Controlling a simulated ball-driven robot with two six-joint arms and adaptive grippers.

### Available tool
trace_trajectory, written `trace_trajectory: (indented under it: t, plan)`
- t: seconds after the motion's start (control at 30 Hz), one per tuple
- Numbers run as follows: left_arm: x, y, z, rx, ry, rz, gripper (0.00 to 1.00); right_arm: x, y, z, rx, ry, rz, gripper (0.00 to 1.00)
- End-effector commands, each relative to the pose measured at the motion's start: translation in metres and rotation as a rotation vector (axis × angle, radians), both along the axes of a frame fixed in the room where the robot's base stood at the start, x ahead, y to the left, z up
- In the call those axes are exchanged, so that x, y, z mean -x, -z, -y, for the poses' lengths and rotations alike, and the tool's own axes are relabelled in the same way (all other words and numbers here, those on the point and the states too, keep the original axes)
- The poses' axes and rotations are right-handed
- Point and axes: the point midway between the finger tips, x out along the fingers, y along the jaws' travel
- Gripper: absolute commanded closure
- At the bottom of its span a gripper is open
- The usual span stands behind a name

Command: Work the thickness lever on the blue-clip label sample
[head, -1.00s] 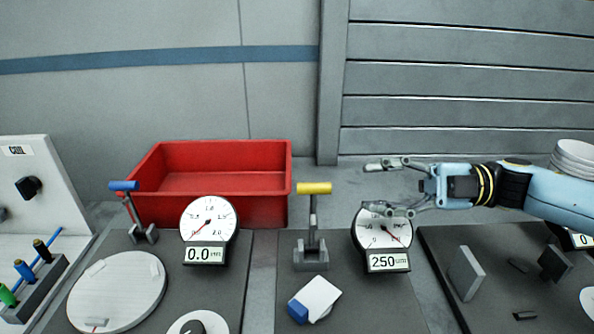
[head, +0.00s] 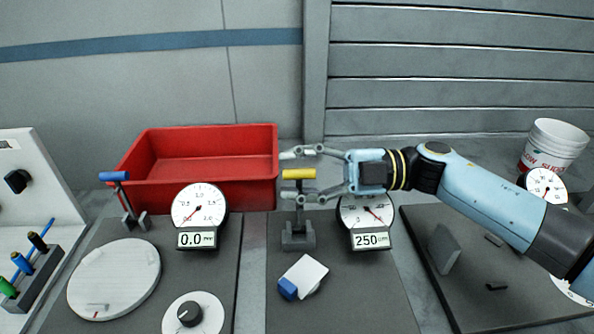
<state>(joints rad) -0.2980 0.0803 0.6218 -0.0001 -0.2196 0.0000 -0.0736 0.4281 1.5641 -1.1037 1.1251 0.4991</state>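The thickness lever has a yellow handle (head: 298,174) on an upright grey post and base (head: 298,238), on the middle mat. Its dial gauge (head: 366,222), right of the lever, reads 250 on its display. The label sample (head: 304,272) is a white piece with a blue clip (head: 287,289) at its lower left, lying in front of the lever base. My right gripper (head: 287,175) comes in from the right, open, with one finger above and one below the yellow handle. Whether it touches the handle cannot be told. My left gripper is not in view.
A red bin (head: 205,165) stands behind. Left of the lever are a blue-handled lever (head: 114,177), a gauge reading 0.0 (head: 199,212), a round plate (head: 114,279) and a black knob (head: 190,314). A white bucket (head: 553,146) stands at the right.

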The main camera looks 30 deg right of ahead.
Motion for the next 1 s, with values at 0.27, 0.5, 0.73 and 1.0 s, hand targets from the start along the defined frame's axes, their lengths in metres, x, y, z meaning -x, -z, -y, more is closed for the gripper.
trace_trajectory:
  t: [0.27, 0.5, 0.73, 1.0]
  plan:
    - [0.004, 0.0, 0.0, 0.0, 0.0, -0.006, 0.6, 0.0, 0.0, 0.0, 0.0, 0.0, 0.0, 1.0]
    - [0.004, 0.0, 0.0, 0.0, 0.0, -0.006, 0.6, 0.0, 0.0, 0.0, 0.001, 0.0, -0.001, 1.0]
    - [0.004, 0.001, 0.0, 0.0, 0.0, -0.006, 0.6, 0.001, 0.001, 0.0, 0.004, 0.0, 0.005, 1.0]
    - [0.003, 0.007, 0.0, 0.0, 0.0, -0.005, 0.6, 0.012, 0.003, -0.005, 0.043, -0.001, 0.082, 1.0]
